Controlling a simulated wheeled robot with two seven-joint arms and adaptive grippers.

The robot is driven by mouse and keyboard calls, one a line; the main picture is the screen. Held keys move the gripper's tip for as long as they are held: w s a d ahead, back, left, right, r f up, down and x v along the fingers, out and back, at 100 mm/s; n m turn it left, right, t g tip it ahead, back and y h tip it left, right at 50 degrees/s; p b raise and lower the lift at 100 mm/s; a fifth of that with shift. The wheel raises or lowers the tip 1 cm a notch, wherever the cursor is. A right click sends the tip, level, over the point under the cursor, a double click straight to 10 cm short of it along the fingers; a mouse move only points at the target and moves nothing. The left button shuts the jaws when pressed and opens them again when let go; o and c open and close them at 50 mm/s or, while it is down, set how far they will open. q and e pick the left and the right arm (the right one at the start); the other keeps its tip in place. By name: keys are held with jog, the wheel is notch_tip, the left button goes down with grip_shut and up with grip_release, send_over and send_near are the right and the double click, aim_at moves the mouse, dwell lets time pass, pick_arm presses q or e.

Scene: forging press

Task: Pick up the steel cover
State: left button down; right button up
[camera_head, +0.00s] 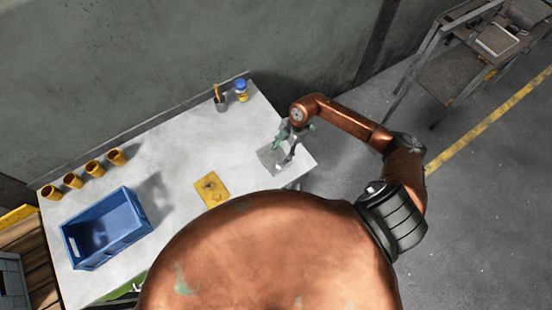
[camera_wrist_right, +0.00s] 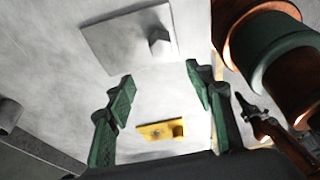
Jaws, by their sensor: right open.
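The steel cover (camera_head: 266,158) is a flat grey plate near the right end of the pale table (camera_head: 165,188). In the right wrist view the steel cover (camera_wrist_right: 112,38) lies beyond the fingertips, with a small block-like handle (camera_wrist_right: 159,40) standing on it. My right gripper (camera_head: 289,147) is over the cover in the head view and partly hides it. In the wrist view the green fingers of my right gripper (camera_wrist_right: 160,86) are spread apart with nothing between them. My left gripper is not in view.
A yellow plate (camera_head: 211,189) with a knob lies left of the cover. A blue crate (camera_head: 106,228), several yellow-brown cups (camera_head: 95,168), a grey cup (camera_head: 221,104) and a blue-lidded jar (camera_head: 241,91) stand on the table. A wall (camera_head: 150,60) runs behind it.

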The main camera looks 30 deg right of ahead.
aim_at(280, 162)
jog(key=shift+s+d+f+h, duration=0.1)
jog(key=shift+d+f+h, duration=0.1)
jog(key=shift+f, duration=0.4)
jog(key=shift+s+d+f+h, duration=0.1)
jog(key=shift+d+f, duration=0.1)
jog(key=shift+f, duration=0.4)
jog(key=shift+p+x, duration=0.75)
jog(key=shift+x, duration=2.05)
jog(key=shift+d, duration=0.15)
jog(key=shift+c, duration=0.5)
jog(key=c, duration=1.2)
grip_shut()
jog(key=shift+w+r, duration=0.1)
jog(key=shift+w, duration=0.05)
